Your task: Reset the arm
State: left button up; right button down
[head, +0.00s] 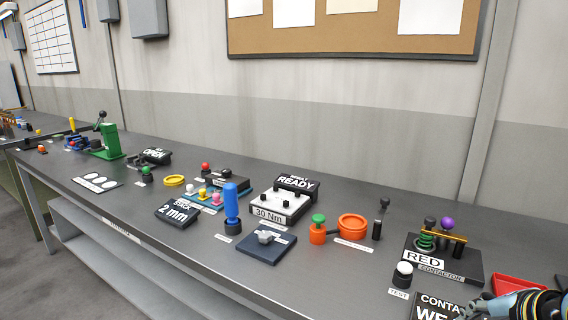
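Part of one of my grippers (482,304) shows at the bottom right corner, with a light blue and black arm behind it. It comes in from the right, so I take it as my right one. Its grey fingers are small and cut by the frame edge, so I cannot tell whether they are open or shut. It is over the bench's right end, beside a black sign (436,308) reading "CONTA… WE…", which it partly overlaps in the picture. I see nothing clearly held. My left gripper is not in view.

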jog(key=s+a+r+m+g+h, duration=0.15)
jog(key=s+m+g, duration=0.25)
jog(key=s+m, duration=1.45)
jog(key=s+d+f+m+g+b, duration=0.15)
jog(key=f+b, duration=0.35)
jog(key=f, duration=1.5)
jog(key=s+d+f+b, duration=0.15)
jog(key=f+b, duration=0.25)
jog(key=f, duration=1.5)
jog(key=s+f+g+b, duration=0.1)
jog(key=s+f+b, duration=0.5)
jog(key=s+f, duration=1.1)
jog(key=shift+s+f, duration=0.35)
jog(key=shift+f, duration=0.55)
